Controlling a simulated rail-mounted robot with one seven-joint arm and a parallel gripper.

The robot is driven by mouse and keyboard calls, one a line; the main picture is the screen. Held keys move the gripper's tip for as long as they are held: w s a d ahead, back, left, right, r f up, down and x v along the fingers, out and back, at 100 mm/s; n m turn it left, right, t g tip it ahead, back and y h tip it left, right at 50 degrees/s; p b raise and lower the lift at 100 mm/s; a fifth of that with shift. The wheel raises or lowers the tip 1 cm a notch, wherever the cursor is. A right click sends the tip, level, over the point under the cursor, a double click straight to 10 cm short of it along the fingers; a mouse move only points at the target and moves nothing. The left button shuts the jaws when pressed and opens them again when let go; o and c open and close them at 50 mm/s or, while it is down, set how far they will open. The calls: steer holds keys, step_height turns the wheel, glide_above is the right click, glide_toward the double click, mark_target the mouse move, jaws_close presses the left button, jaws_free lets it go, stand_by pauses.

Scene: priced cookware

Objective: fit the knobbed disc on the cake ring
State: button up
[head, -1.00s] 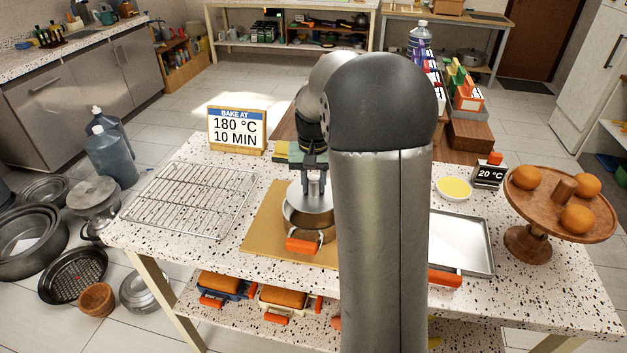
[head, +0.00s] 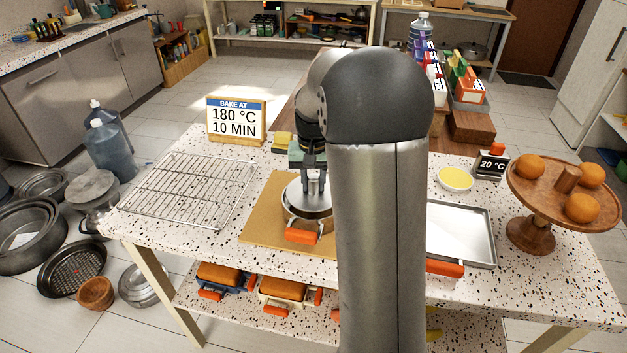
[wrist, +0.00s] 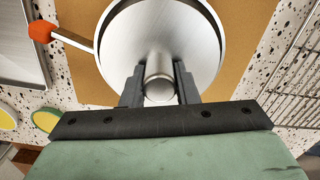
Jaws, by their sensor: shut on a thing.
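The knobbed disc (head: 296,200) is a round silver plate with an upright knob. My gripper (head: 315,184) is shut on that knob from above. In the wrist view my gripper (wrist: 160,88) has a dark finger on each side of the knob, and the disc (wrist: 195,35) spreads out beyond it. The cake ring (head: 318,226) is a metal band with an orange-tipped handle (head: 301,236), on a tan board. The disc is at the ring's top and covers its opening. I cannot tell whether it is fully seated. My arm hides part of the right side.
A wire rack (head: 190,190) lies to the left and a bake sign (head: 236,120) stands behind it. A metal tray (head: 465,235), a yellow-filled dish (head: 455,179) and a wooden stand with oranges (head: 530,190) are to the right. The tan board (head: 262,215) has bare room left of the ring.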

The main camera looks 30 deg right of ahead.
mark_target(313, 195)
stand_by(0.3)
steer(key=shift+f+b, duration=1)
steer(key=shift+f, duration=0.6)
stand_by(0.5)
steer(key=shift+f+b, duration=0.4)
steer(key=shift+f, duration=0.25)
steer(key=shift+f, duration=0.1)
stand_by(1.0)
steer(key=shift+f+b, duration=0.7)
steer(key=shift+f, duration=0.3)
steer(key=o, duration=1.7)
steer(key=shift+o, duration=0.2)
